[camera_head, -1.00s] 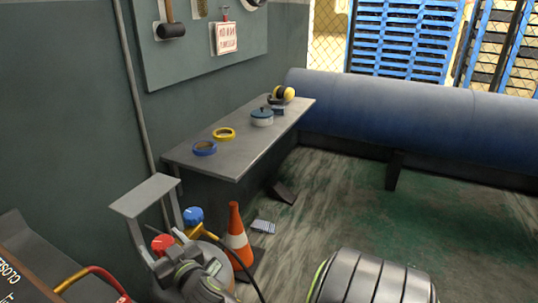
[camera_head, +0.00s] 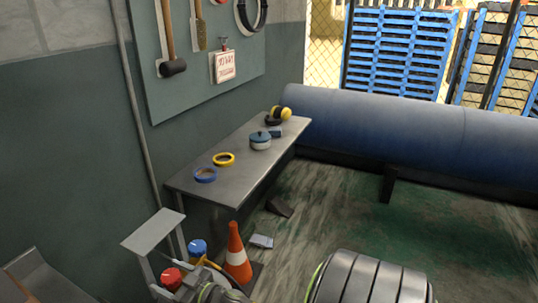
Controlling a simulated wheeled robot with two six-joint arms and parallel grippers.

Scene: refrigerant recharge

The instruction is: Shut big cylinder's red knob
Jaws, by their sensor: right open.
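The red knob (camera_head: 171,278) is at the lower left, low in the picture. The blue knob (camera_head: 197,248) stands just behind it, with a yellow fitting (camera_head: 208,262) beside it. The big cylinder's body is mostly hidden or below the picture edge. My right gripper (camera_head: 205,291) is open at the bottom edge, just right of the red knob. It is cut off by the frame, and I cannot tell whether it touches the knob. My left gripper is out of view.
A grey raised plate (camera_head: 153,229) stands beside the knobs. An orange cone (camera_head: 237,255) is to their right. A metal table (camera_head: 222,180) with tape rolls stands behind. A large blue pipe (camera_head: 400,120) crosses the back. The green floor between is mostly clear.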

